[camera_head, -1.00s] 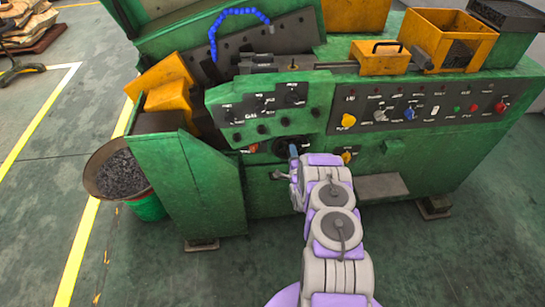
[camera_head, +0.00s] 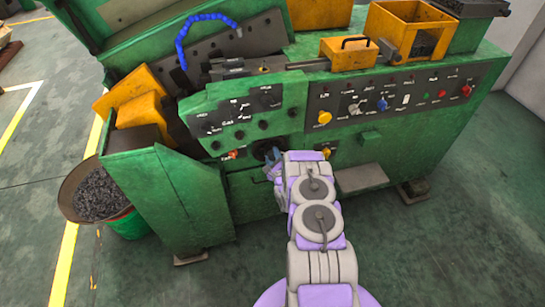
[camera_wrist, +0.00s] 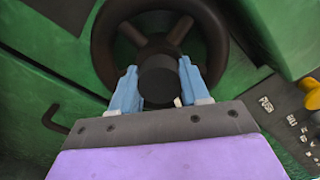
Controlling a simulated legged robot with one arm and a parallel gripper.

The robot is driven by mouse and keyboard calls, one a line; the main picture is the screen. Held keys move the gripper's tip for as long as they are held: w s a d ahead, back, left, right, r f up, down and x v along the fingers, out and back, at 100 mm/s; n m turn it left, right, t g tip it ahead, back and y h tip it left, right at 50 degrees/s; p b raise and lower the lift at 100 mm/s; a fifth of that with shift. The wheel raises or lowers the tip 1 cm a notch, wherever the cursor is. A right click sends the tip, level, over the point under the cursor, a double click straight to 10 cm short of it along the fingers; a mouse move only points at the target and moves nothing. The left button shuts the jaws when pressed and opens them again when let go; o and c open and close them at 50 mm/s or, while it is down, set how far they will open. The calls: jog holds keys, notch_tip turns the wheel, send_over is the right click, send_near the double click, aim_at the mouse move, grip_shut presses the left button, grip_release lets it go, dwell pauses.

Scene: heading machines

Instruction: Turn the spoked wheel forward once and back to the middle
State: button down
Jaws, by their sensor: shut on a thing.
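The spoked wheel (camera_wrist: 104,45) is dark, with a thick round rim, spokes and a dark cylindrical hub (camera_wrist: 158,80). It sits on the green machine's front and fills the upper middle of the wrist view. In the head view the wheel (camera_head: 264,149) is small and partly hidden by my arm. My gripper (camera_wrist: 157,68) has its two blue fingers on either side of the hub and is shut on it. The gripper (camera_head: 273,163) is also at the wheel in the head view. The lower rim is hidden behind the fingers and wrist.
The green machine (camera_head: 165,195) carries a black control panel (camera_head: 440,95) with knobs and buttons. A yellow knob (camera_wrist: 312,95) is right of the wheel. A thin bent lever (camera_wrist: 70,128) is at lower left. A bucket of dark pieces (camera_head: 118,222) stands left. The floor in front is clear.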

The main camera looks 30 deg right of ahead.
jog(key=shift+s+f, duration=0.15)
jog(key=shift+f, duration=0.1)
jog(key=c, duration=1)
grip_release()
jog(key=o, duration=0.5)
jog(key=shift+d, duration=0.1)
jog(key=shift+c, duration=0.2)
jog(key=p+v, duration=0.3)
jog(key=v, duration=1.4)
jog(key=shift+r, duration=0.1)
